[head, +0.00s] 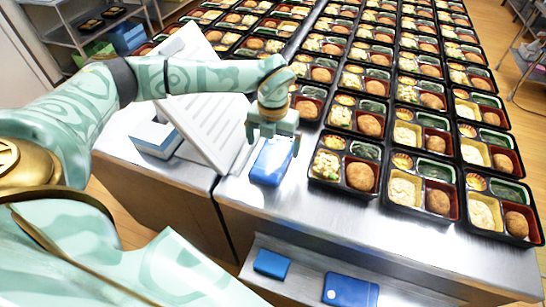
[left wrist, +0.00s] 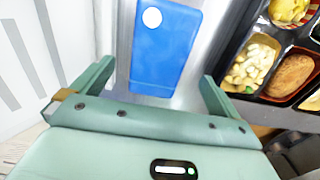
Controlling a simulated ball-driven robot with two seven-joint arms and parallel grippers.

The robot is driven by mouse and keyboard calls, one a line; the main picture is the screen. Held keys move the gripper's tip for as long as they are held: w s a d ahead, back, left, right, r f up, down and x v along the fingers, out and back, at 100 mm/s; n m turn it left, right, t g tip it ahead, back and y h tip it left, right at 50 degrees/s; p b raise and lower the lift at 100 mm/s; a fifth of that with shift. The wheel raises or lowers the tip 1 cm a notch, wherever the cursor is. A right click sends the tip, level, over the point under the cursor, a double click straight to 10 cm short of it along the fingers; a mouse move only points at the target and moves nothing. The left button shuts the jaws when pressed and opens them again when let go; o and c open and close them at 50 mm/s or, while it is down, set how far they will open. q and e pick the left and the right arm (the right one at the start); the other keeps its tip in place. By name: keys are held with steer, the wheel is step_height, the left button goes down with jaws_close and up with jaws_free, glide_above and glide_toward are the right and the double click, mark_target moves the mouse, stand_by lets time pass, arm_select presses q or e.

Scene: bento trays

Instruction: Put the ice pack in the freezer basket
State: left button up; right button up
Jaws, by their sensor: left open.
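A blue ice pack (head: 268,172) with a white round spot lies flat on the metal counter, near its front edge. In the left wrist view the ice pack (left wrist: 163,45) shows between and beyond the fingertips. My left gripper (head: 272,140) is open and empty, just above the ice pack's far part, with one finger to each side; I cannot tell whether it touches. A white slatted panel (head: 205,110) leans to the left of it; I cannot tell whether this is the freezer basket. My right gripper is not in view.
Rows of filled black bento trays (head: 345,160) cover the counter on the right, close beside the ice pack. A lower shelf in front holds a blue block (head: 272,263) and another blue pack (head: 350,291). The counter's front strip (head: 300,208) is clear.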

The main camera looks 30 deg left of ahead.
mark_target(273, 157)
arm_select(q)
step_height(273, 157, down, 5)
steer(key=shift+r+b, duration=0.1)
steer(key=shift+b, duration=0.55)
steer(key=c, duration=1.3)
steer(key=shift+r, duration=0.15)
